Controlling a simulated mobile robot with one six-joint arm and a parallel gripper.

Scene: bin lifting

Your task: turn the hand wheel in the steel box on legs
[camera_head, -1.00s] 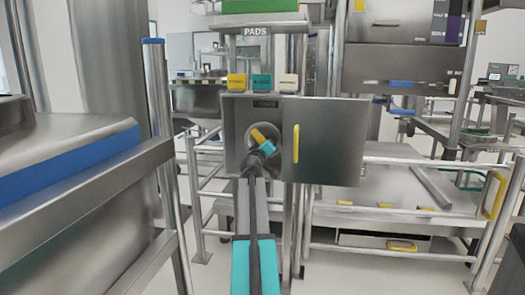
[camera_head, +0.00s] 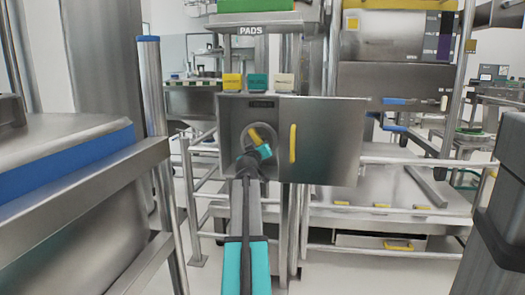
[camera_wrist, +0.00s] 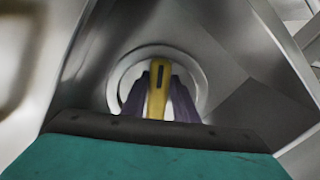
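The steel box (camera_head: 232,112) stands on legs in the middle of the head view, its front open and its door (camera_head: 335,140) with a yellow handle swung out to the right. Inside is the round hand wheel (camera_head: 268,130), partly hidden by my gripper. Its yellow grip bar (camera_head: 255,133) is tilted in the head view. In the wrist view the wheel's pale ring (camera_wrist: 118,73) surrounds the upright yellow bar (camera_wrist: 159,75). My gripper (camera_wrist: 158,100) has one dark purple finger close against each side of the bar, with no gap visible. The fingertips are hard to see in the head view.
A steel bench with a blue edge (camera_head: 85,157) is close on the left, beside a blue-capped post (camera_head: 149,80). A dark grey object (camera_head: 495,240) fills the lower right edge. Railings stand behind.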

